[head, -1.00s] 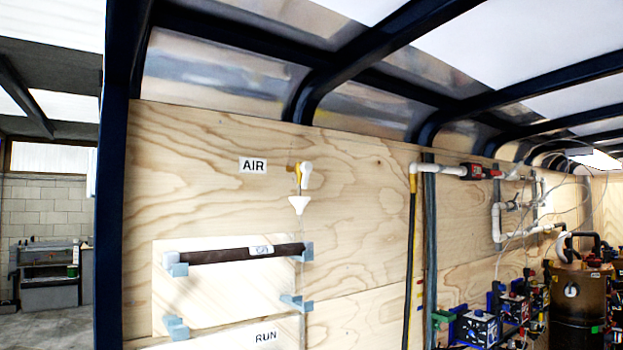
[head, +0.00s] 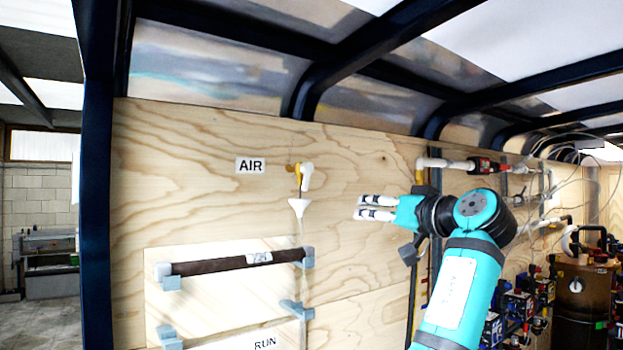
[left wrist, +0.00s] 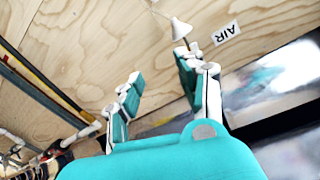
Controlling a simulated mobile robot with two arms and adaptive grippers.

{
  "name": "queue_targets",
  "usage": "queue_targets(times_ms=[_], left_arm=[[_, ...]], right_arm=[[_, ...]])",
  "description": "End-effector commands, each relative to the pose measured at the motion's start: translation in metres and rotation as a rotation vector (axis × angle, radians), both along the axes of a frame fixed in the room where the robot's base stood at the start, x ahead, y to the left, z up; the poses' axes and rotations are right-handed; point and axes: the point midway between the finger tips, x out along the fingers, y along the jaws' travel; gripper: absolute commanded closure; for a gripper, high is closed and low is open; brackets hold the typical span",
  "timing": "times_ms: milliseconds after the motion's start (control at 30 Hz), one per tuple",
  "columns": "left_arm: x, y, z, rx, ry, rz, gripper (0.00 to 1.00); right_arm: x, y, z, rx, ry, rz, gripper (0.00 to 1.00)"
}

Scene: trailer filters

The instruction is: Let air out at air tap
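The air tap (head: 304,176), white with a yellow part, is on the plywood wall just right of the AIR label (head: 250,166). A white funnel (head: 299,207) hangs under it with a clear tube running down. My left gripper (head: 362,207) is right of the funnel, apart from it and a little lower than the tap. In the left wrist view its two fingers (left wrist: 165,82) stand apart with nothing between them. The funnel (left wrist: 180,28) and the AIR label (left wrist: 228,33) show beyond the fingertips there. One finger partly covers the tap area. My right gripper is not seen.
A brown filter tube (head: 235,262) lies in grey-blue holders below the tap, above a RUN label (head: 265,342). White piping with a red-handled valve (head: 484,166) runs behind my arm. Pumps and a brown tank (head: 583,290) stand at right. The wall around the tap is clear.

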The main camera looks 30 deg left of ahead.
Motion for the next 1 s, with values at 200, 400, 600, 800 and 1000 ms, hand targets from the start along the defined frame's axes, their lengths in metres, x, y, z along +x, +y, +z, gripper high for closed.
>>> queue_targets(times_ms=[200,400,600,800,1000], left_arm=[[-0.045,0.002,0.056,-0.033,-0.112,0.076,0.62],[-0.038,0.024,0.060,-0.033,-0.113,0.082,0.62],[-0.021,0.064,0.061,-0.032,-0.111,0.082,0.62],[-0.004,0.104,0.062,-0.032,-0.110,0.081,0.62],[0.011,0.139,0.061,-0.030,-0.110,0.079,0.62]], right_arm=[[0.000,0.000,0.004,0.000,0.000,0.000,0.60],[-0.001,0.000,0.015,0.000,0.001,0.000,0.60],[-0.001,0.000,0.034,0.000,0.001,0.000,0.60],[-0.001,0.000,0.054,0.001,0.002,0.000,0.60],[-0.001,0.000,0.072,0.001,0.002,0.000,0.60]])
